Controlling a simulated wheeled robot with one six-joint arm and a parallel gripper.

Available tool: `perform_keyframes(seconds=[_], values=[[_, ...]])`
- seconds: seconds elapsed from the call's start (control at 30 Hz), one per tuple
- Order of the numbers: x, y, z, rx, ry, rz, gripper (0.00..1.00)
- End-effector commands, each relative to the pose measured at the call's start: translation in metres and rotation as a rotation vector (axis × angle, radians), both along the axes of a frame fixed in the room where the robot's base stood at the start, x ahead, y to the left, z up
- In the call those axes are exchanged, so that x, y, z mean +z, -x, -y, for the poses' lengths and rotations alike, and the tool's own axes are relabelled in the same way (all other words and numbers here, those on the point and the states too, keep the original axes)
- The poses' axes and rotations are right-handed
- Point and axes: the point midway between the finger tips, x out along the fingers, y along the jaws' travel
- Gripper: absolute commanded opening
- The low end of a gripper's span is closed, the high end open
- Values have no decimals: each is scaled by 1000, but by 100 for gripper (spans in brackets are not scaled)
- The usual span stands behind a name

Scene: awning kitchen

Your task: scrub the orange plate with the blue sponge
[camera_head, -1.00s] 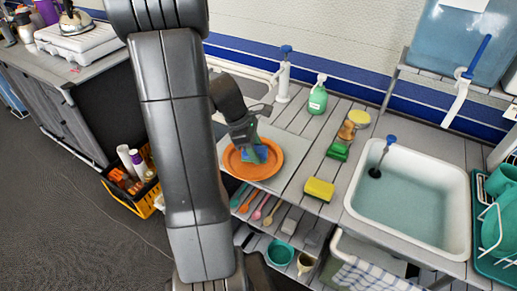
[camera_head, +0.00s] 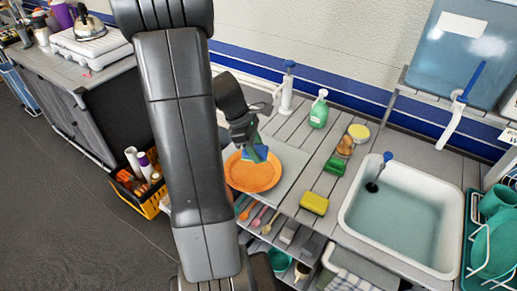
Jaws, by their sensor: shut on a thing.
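The orange plate (camera_head: 252,177) lies on a light grey board on the slatted counter, left of the sink. My gripper (camera_head: 254,147) is over the plate's far edge, pointing down. It is shut on the blue sponge (camera_head: 260,154), which also shows some green. My arm hides the area to the left of the plate.
A yellow sponge (camera_head: 314,203), a green sponge (camera_head: 335,167), a brush (camera_head: 345,146) and a green soap bottle (camera_head: 319,112) stand to the right. The white sink (camera_head: 402,222) holds water. Utensils (camera_head: 257,216) lie below the counter's front edge.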

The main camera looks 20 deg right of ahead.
Motion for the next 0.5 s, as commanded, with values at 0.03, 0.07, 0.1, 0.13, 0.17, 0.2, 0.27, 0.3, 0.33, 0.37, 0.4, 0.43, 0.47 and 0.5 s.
perform_keyframes(seconds=[0.03,0.07,0.1,0.13,0.17,0.2,0.27,0.3,0.33,0.37,0.4,0.43,0.47,0.5], values=[[9,0,-1,0,0,1,25],[12,-1,-2,0,0,1,25],[16,-1,-3,-1,0,0,25],[18,-1,-3,-1,0,0,25],[21,-1,-4,-1,0,0,25],[24,-1,-5,-1,0,0,25],[26,-1,-6,-2,0,1,25],[27,-1,-6,-2,1,0,25],[28,-1,-6,-2,1,-1,25],[28,-1,-6,-2,1,-1,25],[27,-1,-6,-2,1,-1,25],[27,-1,-6,-2,1,-1,25],[27,-1,-6,-2,0,0,25],[27,-1,-6,-2,0,0,25]])
